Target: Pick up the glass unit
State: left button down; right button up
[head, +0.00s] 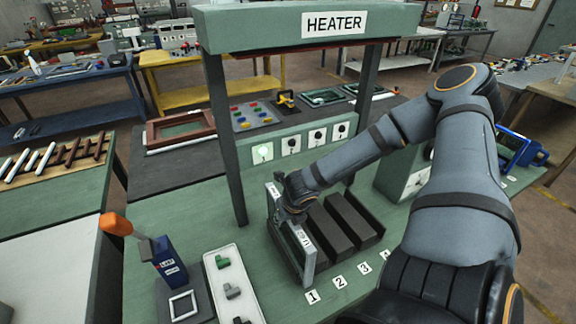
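The glass unit (308,262) is a thin upright panel with a light grey frame and small white labels. It stands on edge at the left side of a black slotted rack (352,218) on the green bench. My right arm comes in from the right, and its dark gripper (292,212) is at the upper edge of the panel, over its middle. The gripper overlaps the panel and its fingers are mostly hidden, so I cannot tell whether they are closed on it. My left gripper is not in view.
A green frame with a HEATER sign (334,22) spans above the rack on dark posts (226,140). Number cards (312,297) lie before the rack.

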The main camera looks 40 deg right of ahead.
jog(key=shift+w, duration=0.1)
grip_shut()
